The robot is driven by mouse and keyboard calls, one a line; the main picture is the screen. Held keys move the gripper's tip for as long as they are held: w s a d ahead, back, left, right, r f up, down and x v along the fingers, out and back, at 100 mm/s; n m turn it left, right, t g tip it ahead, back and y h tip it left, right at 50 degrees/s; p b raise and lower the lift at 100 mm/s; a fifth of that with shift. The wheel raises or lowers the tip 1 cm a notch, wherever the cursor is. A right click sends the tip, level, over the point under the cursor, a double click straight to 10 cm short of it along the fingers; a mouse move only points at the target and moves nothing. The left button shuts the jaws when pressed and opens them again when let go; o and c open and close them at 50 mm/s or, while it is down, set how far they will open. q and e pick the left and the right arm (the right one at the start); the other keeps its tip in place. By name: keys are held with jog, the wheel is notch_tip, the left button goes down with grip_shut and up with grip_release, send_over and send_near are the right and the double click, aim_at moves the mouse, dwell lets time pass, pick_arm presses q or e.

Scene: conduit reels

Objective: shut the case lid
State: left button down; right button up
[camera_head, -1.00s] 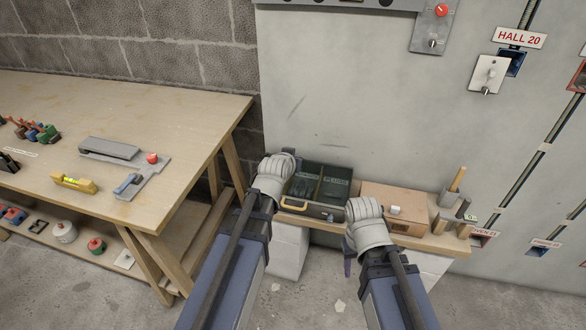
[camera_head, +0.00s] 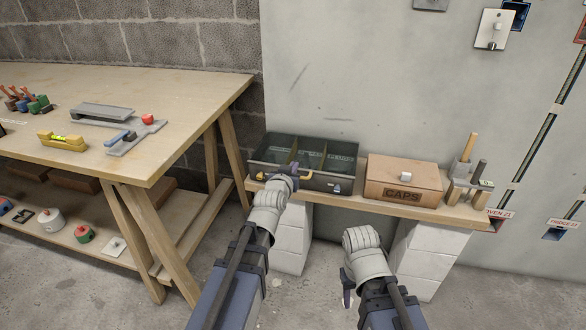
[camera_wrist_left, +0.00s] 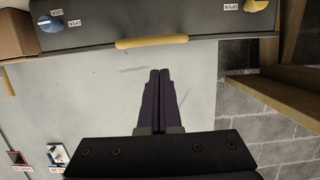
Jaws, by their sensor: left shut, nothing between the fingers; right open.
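The dark grey-green case (camera_head: 345,185) sits on the plank shelf against the wall. Its divided inside shows from above, so it stands open; I cannot make out the lid clearly. In the left wrist view the case front (camera_wrist_left: 210,30) carries a yellow handle (camera_wrist_left: 152,41), a blue latch (camera_wrist_left: 52,23) and a yellow latch (camera_wrist_left: 256,5), with OPEN labels beside them. My left gripper (camera_head: 292,168) is shut and empty at the case's front, covering part of it; its fingers (camera_wrist_left: 159,73) point toward the handle, apparently apart from it. My right gripper (camera_head: 347,292) is open, low in front of the shelf.
A brown CAPS box (camera_head: 400,178) stands right of the case, then a holder with upright tools (camera_head: 468,175). White block piers (camera_head: 425,255) support the shelf (camera_head: 430,208). A wooden workbench (camera_head: 180,88) with tools stands left. The floor between the piers is clear.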

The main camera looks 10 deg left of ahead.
pick_arm(q)
jog(key=f+b, duration=0.3)
jog(key=shift+s+f, duration=0.3)
jog(key=shift+f, duration=0.1)
pick_arm(e)
jog(key=f, duration=0.3)
jog(key=shift+s+f, duration=0.35)
jog(key=shift+f, duration=0.05)
